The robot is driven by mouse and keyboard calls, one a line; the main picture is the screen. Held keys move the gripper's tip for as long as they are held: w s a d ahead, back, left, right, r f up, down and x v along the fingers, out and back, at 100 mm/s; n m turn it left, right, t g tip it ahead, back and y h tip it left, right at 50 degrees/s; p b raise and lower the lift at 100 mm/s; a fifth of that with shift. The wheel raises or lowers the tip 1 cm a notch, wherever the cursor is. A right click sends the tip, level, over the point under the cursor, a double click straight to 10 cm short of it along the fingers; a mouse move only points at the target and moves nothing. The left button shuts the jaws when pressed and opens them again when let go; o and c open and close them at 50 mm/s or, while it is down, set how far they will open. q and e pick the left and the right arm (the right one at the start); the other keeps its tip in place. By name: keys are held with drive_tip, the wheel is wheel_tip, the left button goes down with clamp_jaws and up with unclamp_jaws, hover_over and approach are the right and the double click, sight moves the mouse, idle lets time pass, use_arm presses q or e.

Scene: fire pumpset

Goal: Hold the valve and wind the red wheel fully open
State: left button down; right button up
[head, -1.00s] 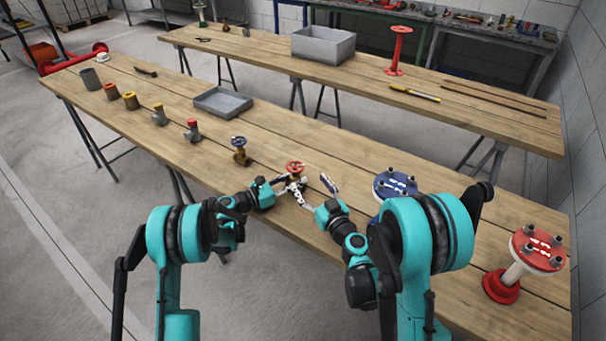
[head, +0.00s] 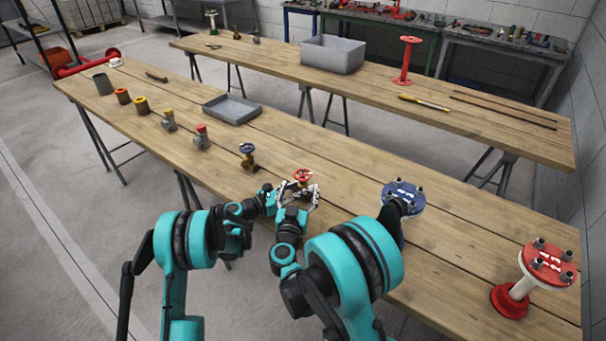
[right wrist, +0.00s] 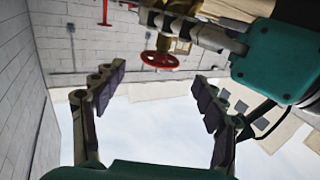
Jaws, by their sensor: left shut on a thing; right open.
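The valve's red wheel (head: 303,175) is near the front edge of the near table in the head view. In the right wrist view the red wheel (right wrist: 160,61) shows below a brass valve body (right wrist: 181,44). My left gripper (head: 277,190) is shut on the valve from the left; its fingers (right wrist: 190,28) cross the brass body in the wrist view. My right gripper (head: 303,191) is open close to the wheel. In the wrist view its spread fingers (right wrist: 158,78) have the wheel between and just beyond their tips, with no visible contact. The fingers partly hide the valve in the head view.
A valve with a blue wheel (head: 247,150) stands left of my grippers, with several fittings further left. A grey tray (head: 231,109) lies behind. A blue flanged post (head: 403,194) stands close to my right arm, and a red flanged post (head: 547,264) at far right.

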sight(303, 175)
drive_tip(key=w, duration=0.5)
drive_tip(key=w+d, duration=0.1)
drive_tip(key=w, duration=0.1)
drive_tip(key=shift+w, duration=0.25)
drive_tip(key=shift+d, duration=0.1)
drive_tip(key=c, duration=1.2)
